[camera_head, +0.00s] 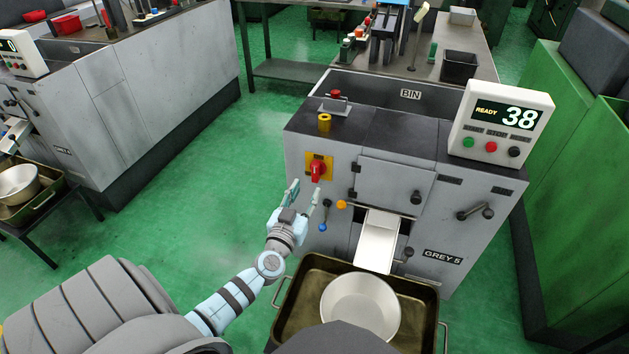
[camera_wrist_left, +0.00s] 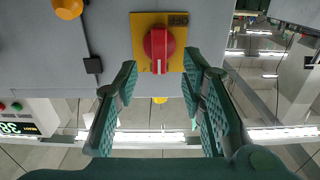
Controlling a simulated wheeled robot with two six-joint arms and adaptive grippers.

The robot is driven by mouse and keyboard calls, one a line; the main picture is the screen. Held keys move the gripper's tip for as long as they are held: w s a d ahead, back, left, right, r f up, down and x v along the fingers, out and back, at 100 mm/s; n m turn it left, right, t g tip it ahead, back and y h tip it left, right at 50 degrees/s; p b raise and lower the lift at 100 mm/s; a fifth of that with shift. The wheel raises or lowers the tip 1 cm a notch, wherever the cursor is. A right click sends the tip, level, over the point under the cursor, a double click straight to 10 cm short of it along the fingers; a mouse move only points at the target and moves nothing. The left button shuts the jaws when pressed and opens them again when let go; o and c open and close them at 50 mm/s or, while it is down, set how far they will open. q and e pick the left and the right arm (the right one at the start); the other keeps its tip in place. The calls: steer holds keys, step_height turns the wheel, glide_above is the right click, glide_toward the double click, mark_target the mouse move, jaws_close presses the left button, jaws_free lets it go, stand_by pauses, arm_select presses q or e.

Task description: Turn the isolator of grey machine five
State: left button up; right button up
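The grey machine (camera_head: 290,150) labelled GREY 5 stands in the middle of the head view. Its isolator is a red rotary knob (camera_head: 318,169) on a yellow plate (camera_head: 309,160) at the upper left of its front. In the left wrist view the red knob (camera_wrist_left: 159,50) is at top centre, its grip bar pointing along the picture's vertical. My left gripper (camera_head: 305,192) is open just in front of and below the knob. Its two fingers (camera_wrist_left: 162,95) are spread to either side of the knob, apart from it. My right gripper is not in view.
A display (camera_head: 505,118) reading READY 38 with several buttons stands on the machine. A blue-tipped lever (camera_head: 325,213) and an orange knob (camera_head: 341,204) sit just right of my gripper. A chute (camera_head: 378,240) leads to a tray (camera_head: 423,290) holding a round pan (camera_head: 360,304). Green floor lies left.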

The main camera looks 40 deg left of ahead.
mark_target(314, 176)
arm_select(q)
steer(key=b+x, duration=0.2)
steer(key=x, duration=0.5)
steer(key=shift+w+f, duration=0.1)
steer(key=shift+f, duration=0.05)
steer(key=shift+w+a, duration=0.1)
steer(key=shift+w, duration=0.15)
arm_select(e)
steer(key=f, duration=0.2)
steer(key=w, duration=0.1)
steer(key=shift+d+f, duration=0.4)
arm_select(q)
jaws_close()
